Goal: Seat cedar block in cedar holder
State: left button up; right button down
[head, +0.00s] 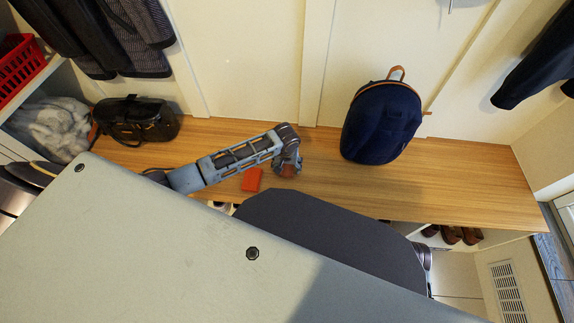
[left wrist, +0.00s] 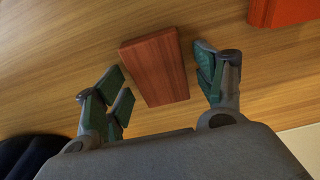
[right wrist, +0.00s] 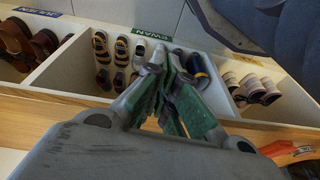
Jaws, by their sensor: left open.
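The cedar block (left wrist: 155,67) is a reddish-brown rectangular block lying on the wooden bench. In the left wrist view it lies between the two fingers of my left gripper (left wrist: 160,88), which is open, with bare wood showing on both sides of the block. In the head view my left gripper (head: 287,171) is low over the bench and mostly covers the block. An orange-red piece, seemingly the cedar holder (head: 251,180), sits just left of it; its edge also shows in the left wrist view (left wrist: 284,12). My right gripper (right wrist: 168,62) has its fingers together, empty, in front of the shoe cubbies.
A navy backpack (head: 382,122) stands on the bench (head: 460,180) to the right of my left gripper. A black bag (head: 137,120) stands at the left. Shoe cubbies (right wrist: 70,72) with name labels and several shoes lie below the bench. The bench's right end is clear.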

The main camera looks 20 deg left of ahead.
aim_at(287, 169)
pick_arm(q)
jog(key=shift+r, duration=0.1)
jog(key=shift+r, duration=0.65)
jog(key=r+p, duration=0.1)
jog(key=r, duration=0.1)
jog(key=r+p, duration=0.1)
jog(key=r, duration=0.2)
jog(key=s+r+p, duration=0.1)
jog(key=r, duration=0.1)
jog(key=shift+s+d+r, duration=0.1)
jog(key=shift+d+r, duration=0.1)
jog(key=shift+r, duration=0.05)
jog(key=shift+s+r+p, duration=0.15)
jog(key=shift+r+p, duration=0.05)
jog(key=shift+r, duration=0.6)
jog(key=shift+s+r+p, duration=0.1)
jog(key=shift+r+p, duration=0.1)
jog(key=shift+r, duration=0.55)
pick_arm(e)
notch_tip(287, 169, down, 8)
jog(key=s+d, duration=0.1)
jog(key=shift+d+r+g+h, duration=0.2)
jog(key=shift+d+g+h, duration=0.1)
jog(key=shift+g, duration=0.1)
jog(key=shift+s, duration=0.1)
pick_arm(q)
jog(key=shift+o, duration=0.2)
